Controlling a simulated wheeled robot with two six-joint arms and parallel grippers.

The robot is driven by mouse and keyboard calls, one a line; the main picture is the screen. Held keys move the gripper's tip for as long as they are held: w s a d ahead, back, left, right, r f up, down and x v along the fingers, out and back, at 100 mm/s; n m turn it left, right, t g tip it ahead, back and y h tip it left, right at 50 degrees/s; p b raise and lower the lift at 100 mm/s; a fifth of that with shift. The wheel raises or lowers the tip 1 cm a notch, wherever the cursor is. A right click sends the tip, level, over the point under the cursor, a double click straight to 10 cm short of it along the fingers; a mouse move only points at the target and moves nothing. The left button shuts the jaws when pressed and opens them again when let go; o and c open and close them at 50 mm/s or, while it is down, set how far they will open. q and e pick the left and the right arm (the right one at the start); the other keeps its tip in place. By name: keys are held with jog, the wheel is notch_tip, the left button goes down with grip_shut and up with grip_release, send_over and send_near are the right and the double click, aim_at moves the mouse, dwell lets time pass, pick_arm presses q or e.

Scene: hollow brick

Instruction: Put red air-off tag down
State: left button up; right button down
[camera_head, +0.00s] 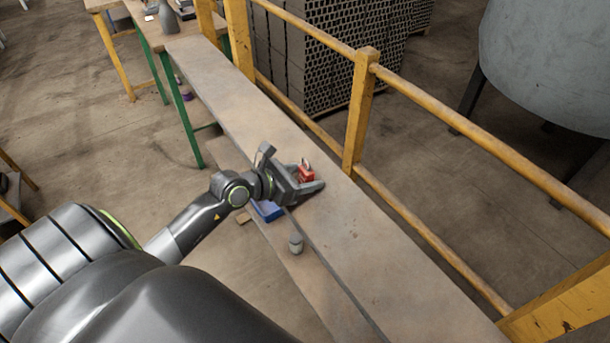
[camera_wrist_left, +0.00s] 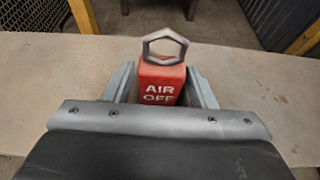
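The red tag (camera_wrist_left: 162,85) reads "AIR OFF" in white letters and has a grey hexagonal loop at its top. In the left wrist view it stands between the two fingers of my left gripper (camera_wrist_left: 163,88), which lie close along its sides. In the head view the tag (camera_head: 306,173) shows small and red at my left gripper (camera_head: 300,178), over the long plank-like bench top (camera_head: 360,230). I cannot tell whether its hidden underside touches the bench. My right gripper is not in view.
A blue object (camera_head: 267,211) sits just below my left gripper, and a small grey cylinder (camera_head: 296,243) stands nearer. A yellow railing (camera_head: 450,105) runs along the bench's far side. Stacked hollow bricks (camera_head: 325,55) and a large grey tank (camera_head: 550,60) are beyond it. The bench top nearer me is clear.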

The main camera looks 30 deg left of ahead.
pick_arm(q)
jog(key=shift+o, duration=0.5)
jog(key=shift+r, duration=0.1)
jog(key=shift+s+r, duration=0.1)
jog(key=p+v, duration=0.1)
jog(key=v, duration=1)
jog(key=shift+s+a+r, duration=0.15)
jog(key=shift+s+a, duration=0.05)
jog(key=shift+s, duration=0.1)
